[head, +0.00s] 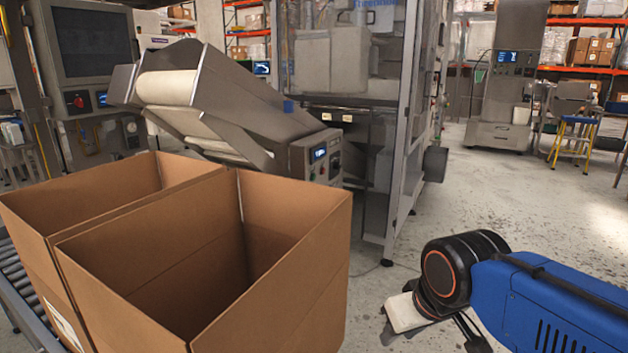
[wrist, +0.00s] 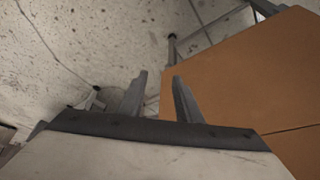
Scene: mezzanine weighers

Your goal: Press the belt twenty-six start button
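A grey control box (head: 304,160) sits on the lower end of an inclined belt conveyor (head: 212,92), behind the cartons in the head view. I cannot read a belt number or tell which control is the start button. My gripper (wrist: 160,78) has its two fingers apart with nothing between them. In the head view the pale gripper body (head: 407,313) hangs low at the right, over the floor, well apart from the control box. The wrist view shows no button.
A framed machine (head: 400,130) stands behind. The floor (head: 520,220) at the right is clear.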

